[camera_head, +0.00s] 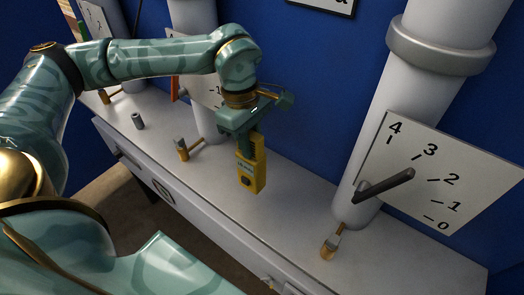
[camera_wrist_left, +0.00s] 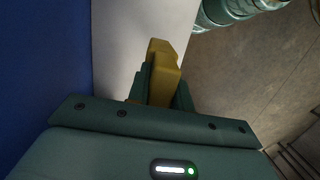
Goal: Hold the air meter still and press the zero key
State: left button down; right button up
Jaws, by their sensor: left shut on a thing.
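The air meter (camera_head: 246,176) is a yellow handheld block with a small pale display and a dark round spot low on its face. My left gripper (camera_head: 246,147) is shut on its upper part and holds it upright over the grey bench top. In the left wrist view the yellow meter (camera_wrist_left: 162,70) sits between the green fingers (camera_wrist_left: 158,88). I cannot make out the zero key at this size. The meter's lower end looks near the bench, but I cannot tell whether it touches. My right gripper is not in view.
A white gauge plate (camera_head: 440,185) numbered 0 to 4 with a dark pointer stands at the right, by a thick white column (camera_head: 400,110). Brass fittings (camera_head: 330,246) and (camera_head: 186,150) and a small grey cylinder (camera_head: 138,121) stand on the bench (camera_head: 225,215). A blue wall is behind.

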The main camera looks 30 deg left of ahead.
aim_at(262, 157)
pick_arm(q)
jog(key=s+a+r, duration=0.3)
jog(key=s+r, duration=0.3)
jog(key=s, duration=0.5)
jog(key=w+d+f, duration=0.2)
jog(key=w+f, duration=0.1)
jog(key=w+d+f+p, duration=0.1)
jog(key=w+d+f, duration=0.1)
jog(key=w+f, duration=0.1)
jog(key=w+d+f+p, duration=0.1)
jog(key=w+d+f, duration=0.1)
jog(key=w+f, duration=0.2)
jog(key=shift+w, duration=0.45)
jog(key=shift+w+a+f+b, duration=0.45)
jog(key=shift+w+a+f, duration=0.1)
jog(key=shift+w+f, duration=0.15)
jog(key=shift+w+a+f+b, duration=0.4)
jog(key=shift+w+a+f, duration=0.1)
jog(key=shift+w+f, duration=0.2)
jog(key=shift+r, duration=0.1)
